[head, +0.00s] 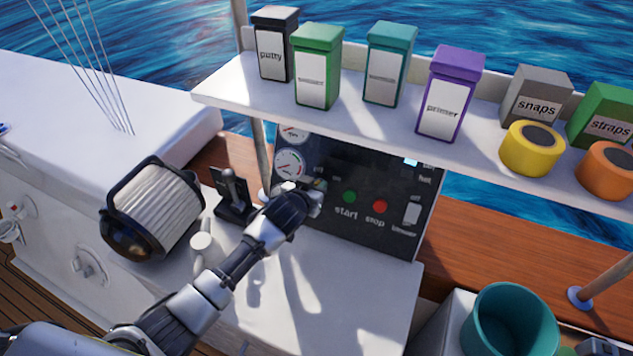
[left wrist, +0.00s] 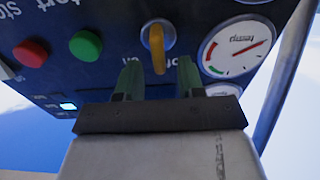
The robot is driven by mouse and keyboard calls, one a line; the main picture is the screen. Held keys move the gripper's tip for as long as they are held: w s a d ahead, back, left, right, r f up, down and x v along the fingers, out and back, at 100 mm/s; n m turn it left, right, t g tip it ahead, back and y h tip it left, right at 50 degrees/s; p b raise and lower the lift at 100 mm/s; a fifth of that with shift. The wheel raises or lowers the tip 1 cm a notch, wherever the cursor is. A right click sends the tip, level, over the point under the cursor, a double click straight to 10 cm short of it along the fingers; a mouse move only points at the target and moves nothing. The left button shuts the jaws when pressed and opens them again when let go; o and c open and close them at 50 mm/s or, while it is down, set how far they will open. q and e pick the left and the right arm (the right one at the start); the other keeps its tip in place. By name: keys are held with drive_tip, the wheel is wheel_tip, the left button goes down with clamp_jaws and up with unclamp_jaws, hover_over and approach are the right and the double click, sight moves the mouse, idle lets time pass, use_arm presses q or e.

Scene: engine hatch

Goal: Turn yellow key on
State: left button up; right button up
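The yellow key (left wrist: 157,48) sits in a round switch on the dark control panel (head: 340,160). It shows in the left wrist view, which is roughly upside down, with its grip running up and down in the picture. My left gripper (left wrist: 159,76) is open. Its two green-tinted fingertips point at the panel, one on each side of the key's lower end, with gaps visible. In the head view my left gripper (head: 316,190) is at the panel and mostly hides the key. My right gripper is not clearly seen.
A green start button (head: 349,197) and red stop button (head: 380,207) are right of the key. Gauges (head: 289,163) are to its left. A lever (head: 230,190) and a caged filter (head: 155,208) stand left of my arm. A shelf (head: 270,98) with boxes overhangs the panel.

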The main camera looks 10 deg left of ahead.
use_arm(q)
drive_tip(key=shift+w+d+f, duration=0.1)
drive_tip(key=shift+w+f, duration=0.15)
drive_tip(key=shift+w, duration=0.5)
drive_tip(key=shift+w+f, duration=0.1)
drive_tip(key=shift+c, duration=0.3)
clamp_jaws()
use_arm(e)
drive_tip(key=shift+w+a, duration=0.1)
drive_tip(key=shift+w, duration=0.25)
